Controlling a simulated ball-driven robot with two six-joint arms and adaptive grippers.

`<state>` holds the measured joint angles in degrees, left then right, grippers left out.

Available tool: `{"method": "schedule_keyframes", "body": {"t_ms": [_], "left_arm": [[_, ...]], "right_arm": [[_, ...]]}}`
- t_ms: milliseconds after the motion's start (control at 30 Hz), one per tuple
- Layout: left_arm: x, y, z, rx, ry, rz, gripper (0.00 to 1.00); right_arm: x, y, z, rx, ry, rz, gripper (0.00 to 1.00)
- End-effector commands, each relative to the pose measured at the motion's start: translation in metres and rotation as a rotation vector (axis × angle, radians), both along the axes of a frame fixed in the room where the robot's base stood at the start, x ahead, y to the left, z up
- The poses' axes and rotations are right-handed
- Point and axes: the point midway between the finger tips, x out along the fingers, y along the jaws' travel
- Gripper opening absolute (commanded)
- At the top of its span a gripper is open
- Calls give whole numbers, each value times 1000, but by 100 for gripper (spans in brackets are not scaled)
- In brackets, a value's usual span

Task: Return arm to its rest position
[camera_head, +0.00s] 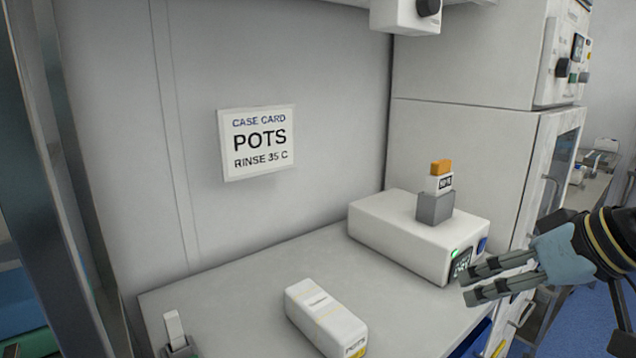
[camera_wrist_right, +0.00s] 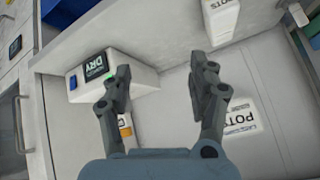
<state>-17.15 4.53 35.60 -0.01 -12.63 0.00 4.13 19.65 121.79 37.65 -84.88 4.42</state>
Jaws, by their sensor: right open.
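My right gripper (camera_head: 472,283) is at the right of the head view, in front of the white device on the table, with its two fingers apart and nothing between them. In the right wrist view the gripper (camera_wrist_right: 160,82) also shows open and empty. My left gripper is not in view.
A white device (camera_head: 395,231) with a lit screen bears a grey holder (camera_head: 434,208) and an orange-topped bottle (camera_head: 441,180). A white POTS box (camera_head: 326,318) lies on the table (camera_head: 245,285). A case card (camera_head: 258,143) reads "POTS, RINSE 35 C". A cabinet (camera_head: 465,150) stands behind.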

Motion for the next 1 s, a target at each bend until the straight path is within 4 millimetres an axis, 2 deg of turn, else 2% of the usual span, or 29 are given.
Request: {"method": "schedule_keyframes", "body": {"t_ms": [33, 100, 200, 400, 633, 800, 867, 1000], "left_arm": [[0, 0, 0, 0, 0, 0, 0], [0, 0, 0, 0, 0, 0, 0], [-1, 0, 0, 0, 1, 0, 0], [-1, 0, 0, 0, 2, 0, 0], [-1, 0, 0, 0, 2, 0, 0], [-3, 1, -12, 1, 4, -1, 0], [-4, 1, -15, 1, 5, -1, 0], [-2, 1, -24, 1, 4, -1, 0]], "right_arm": [[-30, 2, -26, -41, 42, -17, 60], [-63, -2, -50, -106, 81, -43, 60], [-103, -8, -72, -178, 131, -77, 60], [-169, -21, -94, -293, 214, -132, 60], [-236, -38, -102, -408, 305, -193, 60], [-221, -43, -162, -410, 323, -192, 60], [-219, -45, -183, -410, 329, -193, 60], [-217, -49, -238, -410, 350, -195, 60]]}}
